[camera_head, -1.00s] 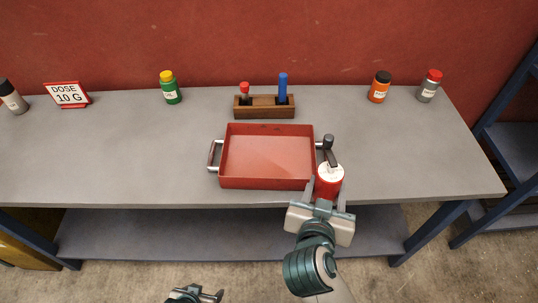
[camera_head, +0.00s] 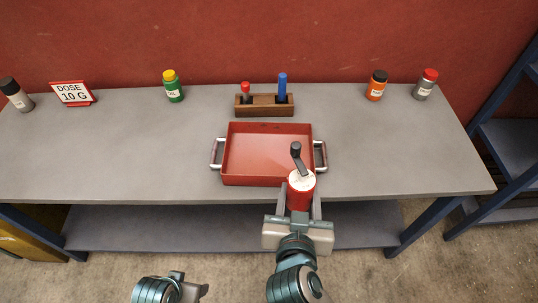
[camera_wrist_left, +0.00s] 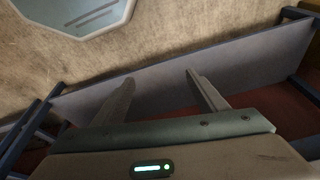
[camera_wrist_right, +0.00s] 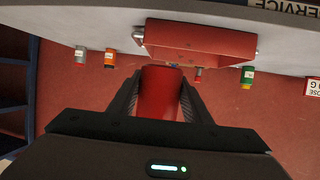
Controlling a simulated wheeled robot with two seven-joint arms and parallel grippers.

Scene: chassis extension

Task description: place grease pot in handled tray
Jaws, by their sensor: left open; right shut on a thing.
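The grease pot (camera_head: 300,191) is a red cylinder with a white top and a dark handle. My right gripper (camera_head: 300,200) is shut on it and holds it upright by the near right edge of the handled tray. The pot's red body (camera_wrist_right: 160,92) fills the space between the fingers in the right wrist view. The handled tray (camera_head: 240,181) is red, empty and has a metal handle at each side. It also shows in the right wrist view (camera_wrist_right: 200,40). My left gripper (camera_wrist_left: 160,90) is open and empty, low in front of the table.
The tray sits on a grey table (camera_head: 400,150). Behind it is a wooden block (camera_head: 264,112) with a red-topped and a blue item. Green (camera_head: 173,92), orange (camera_head: 375,90) and grey (camera_head: 423,90) bottles and a dose sign (camera_head: 73,93) stand along the back.

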